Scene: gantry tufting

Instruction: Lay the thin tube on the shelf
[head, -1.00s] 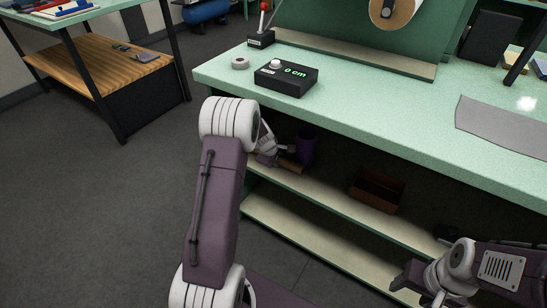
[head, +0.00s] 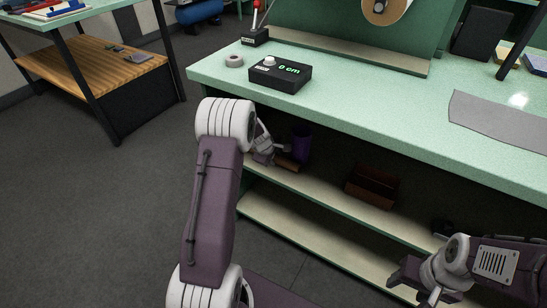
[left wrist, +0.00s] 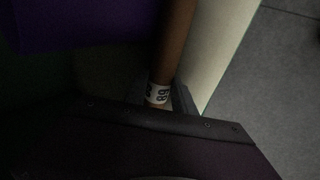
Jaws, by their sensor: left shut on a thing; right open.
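The thin tube (left wrist: 175,45) is brown with a white numbered band (left wrist: 158,94). In the left wrist view it runs up from my left gripper, beside the pale edge of the shelf (left wrist: 217,65). In the head view my left gripper (head: 275,155) is under the bench top, just over the upper shelf (head: 325,198), shut on the tube. The tube shows there as a short brown piece (head: 288,164). I cannot tell whether it touches the shelf. My right gripper (head: 400,284) is open and empty at the lower right, in front of the shelves.
A purple cylinder (head: 302,144) stands just behind the tube; purple also fills the wrist view's upper left (left wrist: 80,22). A brown open box (head: 372,187) sits farther right on the upper shelf. The shelf between them is clear. The green bench top (head: 350,113) overhangs.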

